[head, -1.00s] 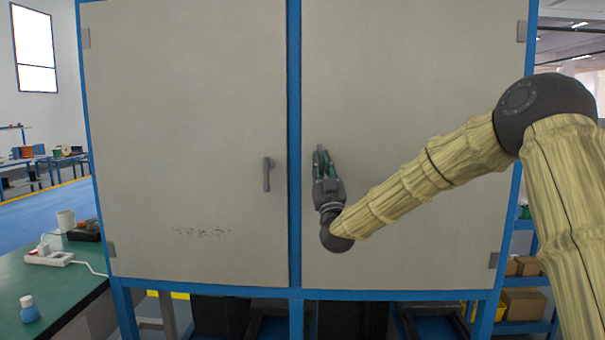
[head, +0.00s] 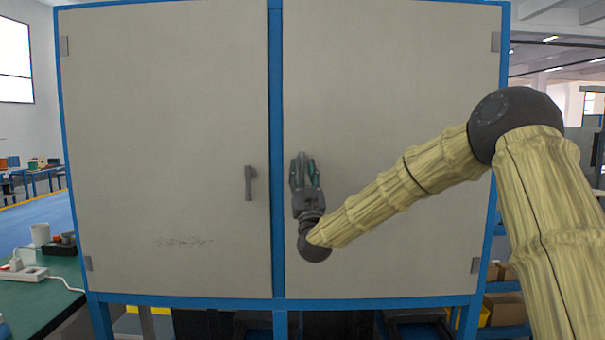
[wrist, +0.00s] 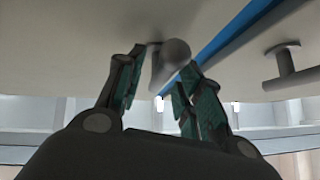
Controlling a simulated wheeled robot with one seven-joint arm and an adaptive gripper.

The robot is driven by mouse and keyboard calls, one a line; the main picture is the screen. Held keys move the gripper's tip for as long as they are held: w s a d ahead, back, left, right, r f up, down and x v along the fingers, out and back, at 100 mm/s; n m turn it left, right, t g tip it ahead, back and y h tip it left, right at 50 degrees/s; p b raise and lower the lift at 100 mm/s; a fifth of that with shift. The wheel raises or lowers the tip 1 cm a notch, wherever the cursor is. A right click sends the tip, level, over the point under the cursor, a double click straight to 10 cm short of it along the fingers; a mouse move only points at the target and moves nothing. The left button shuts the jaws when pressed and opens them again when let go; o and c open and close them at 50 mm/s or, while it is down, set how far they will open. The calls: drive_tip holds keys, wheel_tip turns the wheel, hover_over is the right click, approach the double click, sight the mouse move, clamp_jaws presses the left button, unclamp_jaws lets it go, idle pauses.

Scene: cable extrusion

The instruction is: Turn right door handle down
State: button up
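The right door (head: 400,80) of a large beige cabinet with a blue frame fills the right half of the head view. Its grey handle (head: 302,156) is mostly hidden behind my gripper, close to the blue centre post. My gripper (head: 304,173) points upward at the handle. In the wrist view, the right door handle (wrist: 172,58) lies between the tips of my two open fingers (wrist: 162,75). A gap shows beside the fingers, and I cannot tell whether either one touches it.
The left door handle (head: 249,183) hangs vertical across the blue centre post (head: 277,120), and also shows in the wrist view (wrist: 287,66). A green bench (head: 50,298) with a power strip and a cup (head: 40,234) stands at the left. Shelves with boxes stand at the right.

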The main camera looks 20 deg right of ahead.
drive_tip(key=v, duration=1.2)
idle(0.4)
